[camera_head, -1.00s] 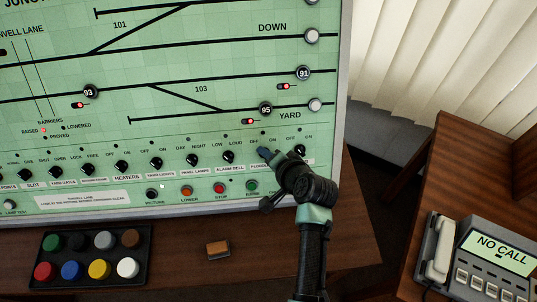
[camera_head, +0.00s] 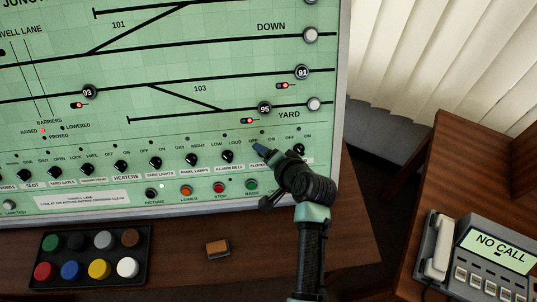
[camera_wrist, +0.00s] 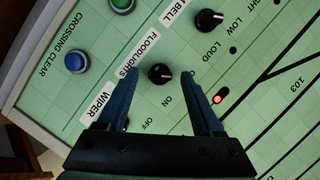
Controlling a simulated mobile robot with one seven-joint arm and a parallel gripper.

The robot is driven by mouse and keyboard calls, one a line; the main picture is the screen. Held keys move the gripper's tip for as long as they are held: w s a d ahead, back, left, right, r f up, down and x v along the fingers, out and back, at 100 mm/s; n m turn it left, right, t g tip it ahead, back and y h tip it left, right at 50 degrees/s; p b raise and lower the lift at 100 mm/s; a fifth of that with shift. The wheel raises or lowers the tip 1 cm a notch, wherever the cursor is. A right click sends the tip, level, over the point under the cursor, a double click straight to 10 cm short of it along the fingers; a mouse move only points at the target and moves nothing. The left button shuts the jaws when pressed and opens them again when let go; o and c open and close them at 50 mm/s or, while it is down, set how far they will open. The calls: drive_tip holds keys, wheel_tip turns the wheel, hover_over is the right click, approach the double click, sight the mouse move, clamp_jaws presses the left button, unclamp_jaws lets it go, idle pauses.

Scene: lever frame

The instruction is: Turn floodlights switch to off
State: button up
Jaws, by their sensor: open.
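The floodlights switch (camera_wrist: 160,74) is a black round knob on the green panel, with a small white mark that seems to be on its right side in the wrist view. Its "ON" label shows below it. Its "OFF" label is not visible there, so I cannot tell the setting for sure. My gripper (camera_wrist: 163,82) is open, with one blue finger on each side of the knob. I cannot tell whether they touch it. In the head view my gripper (camera_head: 276,152) is at the panel's lower right and hides this knob.
The alarm bell knob (camera_wrist: 209,20) is close by on one side, and the wiper label (camera_wrist: 102,102) on the other. Coloured buttons (camera_head: 220,189) line the panel's lower edge. A tray of coloured caps (camera_head: 93,282) and a small brown block (camera_head: 217,248) lie on the desk. A phone (camera_head: 438,248) is right.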

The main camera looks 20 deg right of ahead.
drive_tip(key=shift+s+r, duration=0.1)
drive_tip(key=v, duration=1.2)
drive_tip(key=shift+s+r, duration=0.25)
drive_tip(key=shift+s, duration=0.05)
drive_tip(key=w+a+r+n+t+h, duration=0.1)
drive_tip(key=w+a+r+n+t, duration=0.15)
drive_tip(key=r, duration=0.65)
drive_tip(key=w+a+r+n+t, duration=0.15)
drive_tip(key=w+r, duration=0.25)
drive_tip(key=r, duration=0.5)
drive_tip(key=w+a+r+n+t+h, duration=0.1)
drive_tip(key=w+a+r+n+t, duration=0.15)
drive_tip(key=r, duration=0.65)
drive_tip(key=s+a+r+n+t, duration=0.2)
drive_tip(key=s+a+r+t, duration=0.1)
drive_tip(key=r, duration=0.6)
drive_tip(key=s+a+r+n+t, duration=0.2)
drive_tip(key=s+a+r+t, duration=0.2)
drive_tip(key=r, duration=0.5)
drive_tip(key=s+a+r+n+t+y, duration=0.1)
drive_tip(key=s+a+r+n+t, duration=0.1)
drive_tip(key=r, duration=0.8)
drive_tip(key=shift+s+a+t, duration=0.75)
drive_tip(key=shift+s+a, duration=0.15)
drive_tip(key=shift+s, duration=0.05)
